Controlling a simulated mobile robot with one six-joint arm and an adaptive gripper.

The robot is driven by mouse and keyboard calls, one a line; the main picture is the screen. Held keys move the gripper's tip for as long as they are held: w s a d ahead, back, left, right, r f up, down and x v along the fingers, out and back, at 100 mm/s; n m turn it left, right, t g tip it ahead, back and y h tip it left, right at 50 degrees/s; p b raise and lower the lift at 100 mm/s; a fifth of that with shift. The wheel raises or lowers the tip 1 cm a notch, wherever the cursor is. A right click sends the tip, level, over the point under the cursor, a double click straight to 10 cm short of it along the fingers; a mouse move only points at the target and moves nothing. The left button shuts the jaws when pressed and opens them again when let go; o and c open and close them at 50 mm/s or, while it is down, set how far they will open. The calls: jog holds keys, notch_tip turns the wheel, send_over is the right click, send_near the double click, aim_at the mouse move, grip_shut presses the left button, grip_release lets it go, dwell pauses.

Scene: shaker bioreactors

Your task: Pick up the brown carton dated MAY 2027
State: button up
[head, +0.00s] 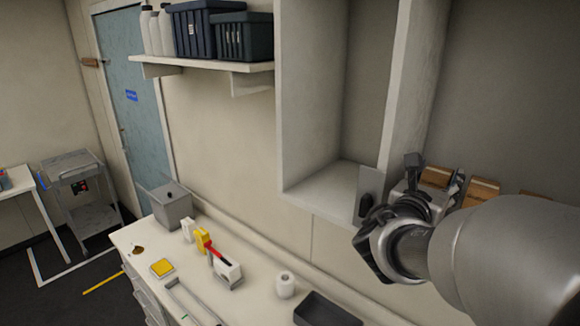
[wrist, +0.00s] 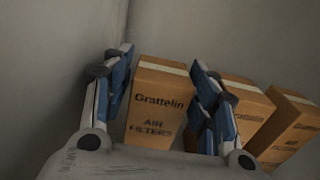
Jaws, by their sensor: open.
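Several brown cartons stand in a row in a wall cabinet. In the wrist view, one carton (wrist: 158,104) reads "Grattelin AIR FILTERS" and has a pale tape strip along its top. It shows between the two blue-padded fingers of my gripper (wrist: 162,72), which is open around or just in front of it; contact cannot be told. A second carton (wrist: 246,105) is right of the right finger, partly hidden by it. A third carton (wrist: 290,132) is tilted in view at the far right. No date is legible on any carton. In the head view, my gripper (head: 437,176) reaches into the cabinet.
The cabinet's upright divider (head: 405,85) stands left of my gripper, and a small clear panel (head: 369,192) is beside it. The left cabinet bay (head: 330,185) looks empty. Below, the counter (head: 190,262) holds a grey bin, a yellow-red tool, a white roll and a dark tray.

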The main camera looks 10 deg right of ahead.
jog(key=shift+w+d, duration=0.25)
jog(key=shift+w, duration=0.05)
jog(key=shift+s, duration=0.2)
jog(key=shift+c, duration=0.2)
jog(key=shift+w, duration=0.1)
jog(key=c, duration=0.8)
jog(key=shift+c, duration=0.3)
jog(key=shift+r, duration=0.15)
